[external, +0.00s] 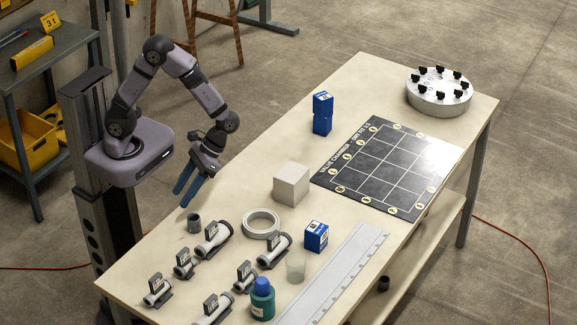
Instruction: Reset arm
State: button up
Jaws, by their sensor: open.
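My gripper (183,197) is in the external view at the left edge of the table. Its two blue fingers point down and are apart, with nothing between them. It hangs above the table's left edge, behind a small dark grey cup-like piece (194,222). My arm is bent up and over from its base. Several grey and white pipe fittings (213,238) with dark tags stand at the table's near left. None touches the gripper.
A tape roll (261,223), a pale cube (291,184), blue boxes (316,236), a teal bottle (262,300), a clear cup (295,270) and a ruler (335,277) are on the table. A black grid board (385,168) and round metal disc (438,93) lie farther right. The far left tabletop is clear.

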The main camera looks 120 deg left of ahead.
jog(key=s+r+m+t+y+p, duration=0.1)
jog(key=m+y, duration=0.1)
jog(key=m, duration=0.1)
jog(key=s+r+m+t+y, duration=0.1)
jog(key=m+y, duration=0.1)
jog(key=m, duration=0.2)
jog(key=r+m+t+y+p, duration=0.1)
jog(key=r+m+y, duration=0.1)
jog(key=m+y, duration=0.1)
jog(key=shift+s+a+r+m+p, duration=0.1)
jog(key=shift+s+a+m+p, duration=0.05)
jog(key=shift+s+m+p, duration=0.3)
